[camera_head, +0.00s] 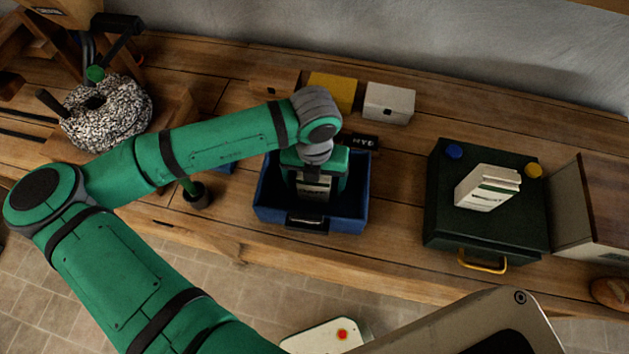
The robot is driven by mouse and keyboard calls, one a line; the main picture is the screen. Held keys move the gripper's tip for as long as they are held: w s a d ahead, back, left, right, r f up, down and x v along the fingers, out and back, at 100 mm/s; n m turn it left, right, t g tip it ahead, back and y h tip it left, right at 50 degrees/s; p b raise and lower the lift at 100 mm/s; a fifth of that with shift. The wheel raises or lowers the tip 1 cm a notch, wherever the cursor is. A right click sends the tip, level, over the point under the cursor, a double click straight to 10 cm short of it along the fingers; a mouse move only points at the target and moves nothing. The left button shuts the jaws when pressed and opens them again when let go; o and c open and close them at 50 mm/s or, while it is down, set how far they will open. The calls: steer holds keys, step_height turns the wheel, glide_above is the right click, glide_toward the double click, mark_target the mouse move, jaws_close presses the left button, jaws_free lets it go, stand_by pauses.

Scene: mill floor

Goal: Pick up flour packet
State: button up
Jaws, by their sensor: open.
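A pale packet with a dark label (313,186), seemingly a flour packet, stands in a blue bin (348,213) at the middle of the workbench. My gripper (314,195) points down into this bin. Its open fingers are at either side of the packet. Whether they touch it I cannot tell, as the wrist and the bin walls hide part of it. A similar white packet with a green band (487,188) lies tilted on a dark green case (440,215) at the right.
Small yellow (333,91) and white (389,102) boxes stand behind the bin. A stone wheel (107,112) is at the left, a small dark cup (195,195) left of the bin. A wooden box (600,205) and bread (611,293) are at the right. Bare bench separates bin and case.

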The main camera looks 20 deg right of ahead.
steer(key=shift+c, duration=0.3)
steer(key=c, duration=1.4)
steer(key=shift+r, duration=0.1)
